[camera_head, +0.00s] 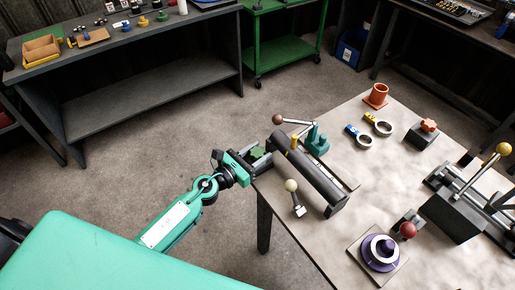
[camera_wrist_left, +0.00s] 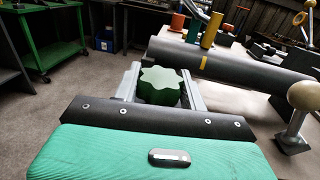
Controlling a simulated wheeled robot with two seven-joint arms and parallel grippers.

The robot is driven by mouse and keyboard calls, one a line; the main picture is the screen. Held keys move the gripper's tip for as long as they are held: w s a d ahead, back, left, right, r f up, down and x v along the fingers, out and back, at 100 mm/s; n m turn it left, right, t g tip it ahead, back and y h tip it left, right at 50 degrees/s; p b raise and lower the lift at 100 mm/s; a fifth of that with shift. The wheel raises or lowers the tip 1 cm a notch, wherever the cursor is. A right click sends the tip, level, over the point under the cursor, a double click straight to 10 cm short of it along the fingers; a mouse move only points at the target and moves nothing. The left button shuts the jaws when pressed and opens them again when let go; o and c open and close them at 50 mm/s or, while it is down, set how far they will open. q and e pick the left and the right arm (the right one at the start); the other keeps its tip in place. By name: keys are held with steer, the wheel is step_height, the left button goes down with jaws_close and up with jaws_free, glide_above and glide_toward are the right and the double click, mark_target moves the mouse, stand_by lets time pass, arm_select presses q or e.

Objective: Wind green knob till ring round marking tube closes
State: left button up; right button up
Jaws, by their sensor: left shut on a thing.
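The green knob (camera_head: 258,153) is star-shaped and sits at the near left end of the dark marking tube (camera_head: 320,182), by the table edge. In the left wrist view the knob (camera_wrist_left: 160,85) lies between the two grey fingers of my left gripper (camera_wrist_left: 163,88), which is shut on it. The left gripper (camera_head: 256,158) comes in from the left in the head view. The tube (camera_wrist_left: 235,68) runs across the left wrist view, with a yellow mark (camera_wrist_left: 204,62) on its side. I cannot make out a ring round the tube or its gap. My right gripper is not in view.
A white-knobbed lever (camera_head: 292,188) stands just in front of the tube. A purple disc fixture (camera_head: 380,252) stands at the front.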

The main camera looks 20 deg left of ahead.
arm_select(q)
steer(key=shift+r+n+t+y+p, duration=0.1)
steer(key=shift+n+t+y+p, duration=0.4)
steer(key=shift+n+y+p, duration=0.65)
steer(key=shift+n+t+y+p, duration=0.5)
steer(key=shift+n+y, duration=0.25)
steer(key=shift+y, duration=0.9)
steer(key=n+y, duration=0.1)
steer(key=y, duration=0.1)
steer(key=shift+d+n+y+p, duration=0.1)
steer(key=shift+n+y+p, duration=0.25)
steer(key=shift+n+y, duration=0.05)
steer(key=n+y, duration=0.2)
steer(key=y, duration=0.2)
steer(key=shift+n, duration=0.3)
steer(key=shift+n+g+y+b, duration=0.5)
steer(key=shift+n+y, duration=0.45)
steer(key=shift+y, duration=0.45)
steer(key=shift+n+g+y+b, duration=0.5)
steer(key=shift+n+y, duration=0.45)
steer(key=shift+y, duration=0.45)
steer(key=shift+y, duration=0.3)
steer(key=o, duration=1)
